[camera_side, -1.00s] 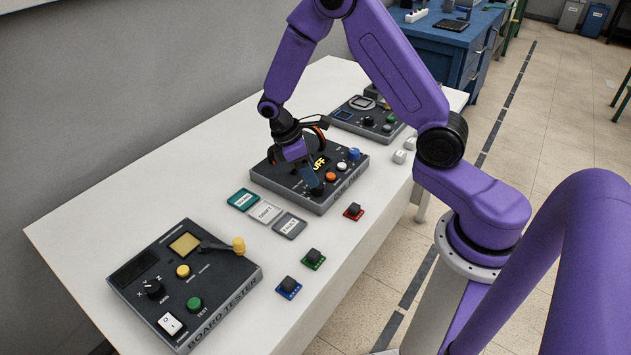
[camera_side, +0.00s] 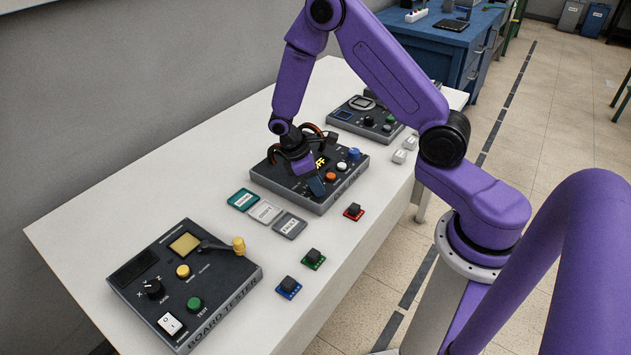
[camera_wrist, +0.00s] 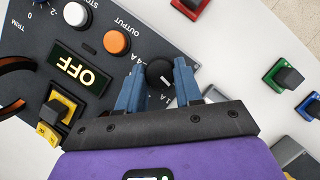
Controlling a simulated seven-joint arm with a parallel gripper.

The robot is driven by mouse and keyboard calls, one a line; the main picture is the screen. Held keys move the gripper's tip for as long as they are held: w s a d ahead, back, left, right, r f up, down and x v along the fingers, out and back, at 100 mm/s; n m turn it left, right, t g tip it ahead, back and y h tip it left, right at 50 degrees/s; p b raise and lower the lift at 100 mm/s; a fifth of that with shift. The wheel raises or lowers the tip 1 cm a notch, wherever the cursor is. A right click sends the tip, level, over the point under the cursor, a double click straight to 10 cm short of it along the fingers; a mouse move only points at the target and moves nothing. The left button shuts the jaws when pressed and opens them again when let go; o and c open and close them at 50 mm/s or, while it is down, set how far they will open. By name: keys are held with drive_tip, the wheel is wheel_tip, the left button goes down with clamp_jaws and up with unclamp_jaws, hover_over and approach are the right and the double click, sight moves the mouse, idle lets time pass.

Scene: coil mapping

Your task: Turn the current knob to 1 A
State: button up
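The current knob (camera_wrist: 159,73) is a round black knob with a short white mark, on a dark power supply box (camera_side: 318,205). In the wrist view, the mark sits on the knob's lower side, facing roughly the "1 A" print just below it. My gripper (camera_wrist: 159,78) has one blue finger on each side of the knob, very close to it. I cannot tell whether both fingers touch it. In the side view, my gripper (camera_side: 317,185) is low over the box and hides the knob. The display (camera_wrist: 82,73) reads OFF.
Beside the knob are an orange button (camera_wrist: 117,41), a white button (camera_wrist: 76,14) and a yellow control (camera_wrist: 59,110). Three labelled trays, including a teal one (camera_side: 243,200), lie near the box. A red board (camera_side: 353,212) lies in front. A board tester (camera_side: 185,285) stands at the left.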

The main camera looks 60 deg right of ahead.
drive_tip(key=shift+m, duration=0.3)
drive_tip(key=m+y, duration=0.1)
drive_tip(key=m, duration=0.2)
drive_tip(key=shift+w+d+g, duration=0.1)
drive_tip(key=shift+g, duration=0.3)
drive_tip(key=shift+m+y, duration=0.8)
drive_tip(key=shift+m, duration=1.3)
drive_tip(key=shift+d, duration=0.1)
drive_tip(key=o, duration=1)
drive_tip(key=shift+o, duration=0.2)
drive_tip(key=d+v, duration=0.1)
drive_tip(key=v, duration=1.6)
drive_tip(key=shift+w+a+g, duration=0.3)
drive_tip(key=shift+w+a, duration=0.05)
drive_tip(key=shift+w, duration=0.1)
drive_tip(key=shift+r, duration=0.1)
